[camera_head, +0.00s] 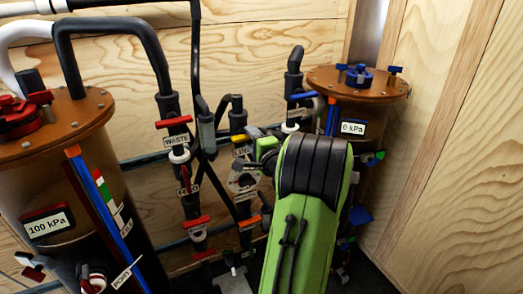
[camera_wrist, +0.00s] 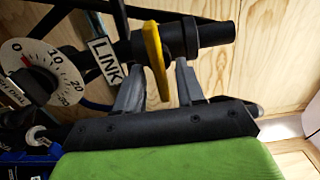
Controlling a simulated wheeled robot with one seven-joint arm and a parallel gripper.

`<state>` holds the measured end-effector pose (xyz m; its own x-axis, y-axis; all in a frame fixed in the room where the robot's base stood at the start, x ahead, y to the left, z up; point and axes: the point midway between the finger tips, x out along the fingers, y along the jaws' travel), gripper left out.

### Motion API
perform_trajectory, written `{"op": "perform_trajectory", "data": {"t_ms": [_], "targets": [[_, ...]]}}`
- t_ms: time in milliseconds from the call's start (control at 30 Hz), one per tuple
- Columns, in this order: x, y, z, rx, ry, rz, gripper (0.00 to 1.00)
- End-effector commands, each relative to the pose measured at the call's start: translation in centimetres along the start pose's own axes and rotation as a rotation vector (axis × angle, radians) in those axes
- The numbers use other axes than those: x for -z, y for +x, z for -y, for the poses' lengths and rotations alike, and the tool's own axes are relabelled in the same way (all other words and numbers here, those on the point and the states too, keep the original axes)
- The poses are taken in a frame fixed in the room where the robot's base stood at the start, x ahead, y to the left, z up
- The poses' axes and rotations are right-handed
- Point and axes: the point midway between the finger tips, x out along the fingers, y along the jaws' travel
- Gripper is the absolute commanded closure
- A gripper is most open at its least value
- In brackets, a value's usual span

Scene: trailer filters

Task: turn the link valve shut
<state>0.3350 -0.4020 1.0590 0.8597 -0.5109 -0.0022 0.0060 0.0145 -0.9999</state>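The link valve's yellow handle (camera_wrist: 153,50) lies across a black pipe (camera_wrist: 212,34) in the wrist view. A white LINK label (camera_wrist: 106,60) hangs just left of it. In the head view the LINK label (camera_head: 241,152) is near the middle, with a bit of the yellow handle (camera_head: 240,138) above it. My gripper (camera_wrist: 161,66) is open, one grey finger on each side of the handle's lower end. A gap shows between handle and right finger; whether the left finger touches cannot be told. In the head view, my green arm partly hides the area.
A dial gauge (camera_wrist: 42,78) is close at left in the wrist view. Brown tanks stand at left (camera_head: 95,130) and right (camera_head: 335,88), with pressure displays of 100 kPa (camera_head: 50,223) and 0 kPa (camera_head: 353,128). Red-handled WASTE (camera_head: 174,122) and FEED valves stand left of my gripper.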

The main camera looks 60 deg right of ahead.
Motion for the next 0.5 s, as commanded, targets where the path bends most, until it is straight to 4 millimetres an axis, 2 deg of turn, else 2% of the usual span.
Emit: {"op": "perform_trajectory", "data": {"t_ms": [400, 500], "targets": [[0.1, -11.8, -0.3, 0.001, 0.002, -0.008, 0.62], [0.2, -13.1, -0.4, 0.005, -0.003, -0.006, 0.62]]}}
